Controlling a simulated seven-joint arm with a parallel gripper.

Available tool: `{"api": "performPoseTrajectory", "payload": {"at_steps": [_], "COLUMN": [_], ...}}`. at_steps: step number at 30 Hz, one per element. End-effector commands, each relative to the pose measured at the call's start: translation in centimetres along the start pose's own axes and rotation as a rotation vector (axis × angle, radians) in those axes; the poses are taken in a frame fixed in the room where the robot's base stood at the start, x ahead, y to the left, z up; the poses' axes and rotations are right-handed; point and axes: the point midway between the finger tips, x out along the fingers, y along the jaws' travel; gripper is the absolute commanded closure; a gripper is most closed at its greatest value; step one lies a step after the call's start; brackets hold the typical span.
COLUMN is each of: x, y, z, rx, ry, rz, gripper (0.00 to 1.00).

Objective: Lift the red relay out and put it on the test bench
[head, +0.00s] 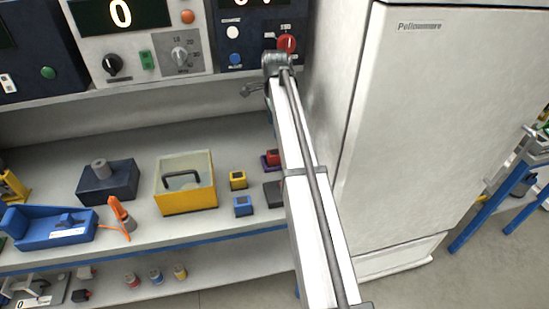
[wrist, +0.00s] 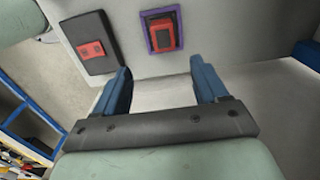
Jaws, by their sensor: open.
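The red relay (wrist: 163,33) sits inside a purple-edged square holder (wrist: 150,46) in the wrist view. In the head view the relay (head: 273,157) shows as a small red block, partly beside my arm. My gripper (wrist: 160,67) is open and empty, its two blue fingers spread apart. A dark flat block (wrist: 101,62) with a red patch lies left of the holder. I cannot tell which surface is the test bench. The gripper's fingers are not clear in the head view.
On the counter stand a yellow block (head: 238,180), a blue block (head: 243,206), a yellow bin (head: 187,201) and a dark box (head: 107,186). A blue tray (head: 48,226) is at left. A tall white cabinet (head: 440,110) closes off the right side.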

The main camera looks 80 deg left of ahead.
Motion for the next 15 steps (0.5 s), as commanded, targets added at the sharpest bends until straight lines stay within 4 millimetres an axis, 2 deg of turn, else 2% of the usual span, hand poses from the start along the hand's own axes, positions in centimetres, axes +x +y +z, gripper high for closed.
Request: {"api": "performPoseTrajectory", "payload": {"at_steps": [5,15], "x": [1.8,7.3], "y": [0.1,0.1], "z": [0.0,0.0], "rx": [0.0,0.001], "ry": [0.0,0.0], "rz": [0.001,0.001], "gripper": [0.28,0.28]}}
